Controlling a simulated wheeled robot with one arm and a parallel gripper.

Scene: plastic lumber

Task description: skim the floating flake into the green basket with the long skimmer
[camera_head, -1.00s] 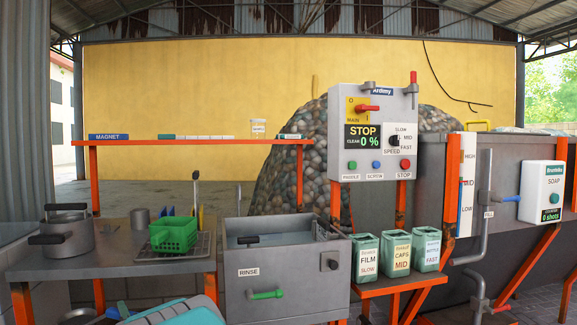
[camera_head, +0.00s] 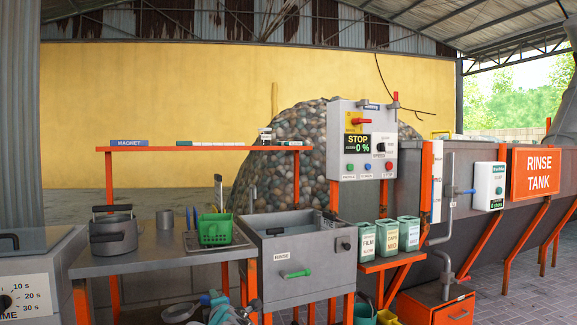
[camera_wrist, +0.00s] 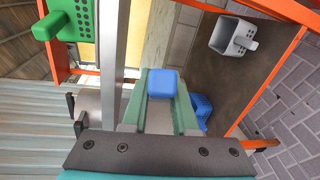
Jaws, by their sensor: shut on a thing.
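The green basket (camera_head: 215,229) stands on the grey counter left of the rinse basin; the wrist view shows a green perforated container (camera_wrist: 70,20) at the upper left. My gripper (camera_wrist: 161,76) is shut on a blue block-like piece (camera_wrist: 163,85), between its teal fingers in the wrist view. I cannot tell whether this piece is the long skimmer's handle. My gripper is low in front of the counter, apart from the basket. The grey rinse basin (camera_head: 268,266) stands right of the basket. I cannot make out the floating flake or the skimmer's head.
A grey pot (camera_head: 113,236) stands on the counter's left. Labelled bins (camera_head: 387,236) stand right of the basin, below the control box (camera_head: 363,150). A timer box (camera_head: 28,290) is at the lower left. Orange legs stand close by.

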